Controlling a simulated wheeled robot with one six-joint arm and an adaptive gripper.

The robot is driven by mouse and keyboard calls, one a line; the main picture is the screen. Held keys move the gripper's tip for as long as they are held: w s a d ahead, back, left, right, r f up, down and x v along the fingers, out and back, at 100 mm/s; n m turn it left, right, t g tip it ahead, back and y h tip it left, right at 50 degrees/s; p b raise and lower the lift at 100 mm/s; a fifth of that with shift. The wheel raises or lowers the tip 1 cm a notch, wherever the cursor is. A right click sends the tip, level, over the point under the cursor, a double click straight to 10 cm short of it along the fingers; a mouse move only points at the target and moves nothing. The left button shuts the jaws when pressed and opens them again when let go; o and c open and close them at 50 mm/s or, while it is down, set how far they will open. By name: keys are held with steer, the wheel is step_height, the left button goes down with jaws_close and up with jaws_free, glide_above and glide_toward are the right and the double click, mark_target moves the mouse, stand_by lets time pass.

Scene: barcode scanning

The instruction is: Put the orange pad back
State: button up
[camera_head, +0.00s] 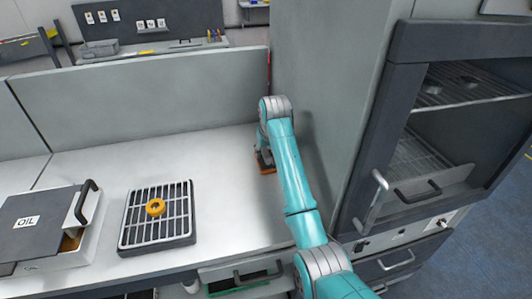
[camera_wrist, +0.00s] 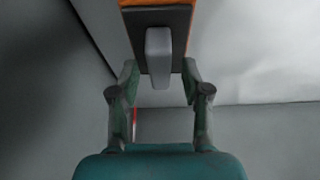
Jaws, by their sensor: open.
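The orange pad (camera_head: 264,167) rests on the white counter by the tall grey cabinet side, mostly hidden behind my arm in the head view. In the wrist view the pad (camera_wrist: 158,3) shows an orange edge, a dark plate and a grey handle (camera_wrist: 158,55). My gripper (camera_wrist: 159,75) is open, with one finger on each side of the handle's near end and gaps between. Whether either finger touches the pad cannot be told. In the head view the fingers are hidden by the arm.
An oil box (camera_head: 40,225) with a partly open lid is at the left. A low grey partition (camera_head: 150,100) runs behind. An oven-like cabinet (camera_head: 450,110) with wire shelves stands at the right.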

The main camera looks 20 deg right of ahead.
steer(key=v, duration=1.1)
